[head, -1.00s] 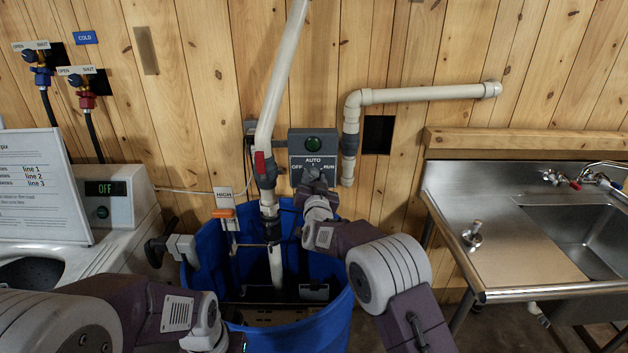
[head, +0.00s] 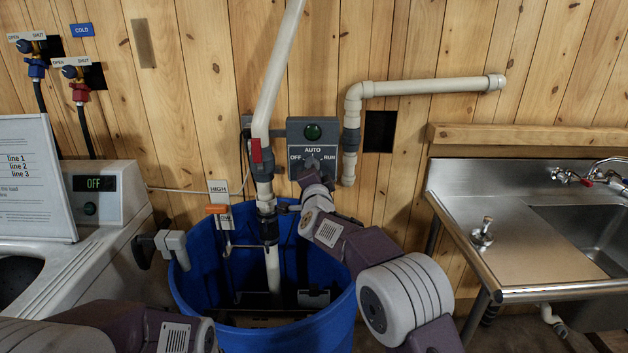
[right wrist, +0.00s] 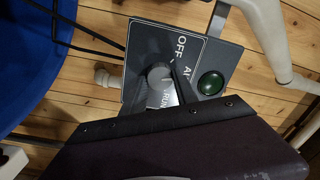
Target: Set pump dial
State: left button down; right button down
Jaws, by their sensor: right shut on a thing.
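The pump control box (head: 345,135) is a grey panel on the plank wall with a green round light and the labels OFF, AUTO and RUN. Its grey dial (right wrist: 160,84) shows in the right wrist view, partly covered by my dark fingers. My right gripper (head: 308,180) is at the dial in the head view and is shut on it. I cannot tell which label the dial points to. My left arm crosses the lower left of the head view; its gripper is out of view.
A blue tub (head: 335,318) with a white pipe (head: 277,80) stands below the box. A float sign (head: 219,187) reads HIGH. A washer (head: 110,200) is at left, a steel sink (head: 575,232) at right. Pipes flank the box closely.

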jog(key=shift+m+b, duration=0.8)
jog(key=shift+m, duration=0.5)
jog(key=c, duration=0.9)
grip_release()
jog(key=shift+c, duration=0.2)
jog(key=s+b, duration=0.2)
jog(key=s, duration=0.7)
jog(key=shift+f+b, duration=0.25)
jog(key=shift+b, duration=0.15)
jog(key=shift+d, duration=0.1)
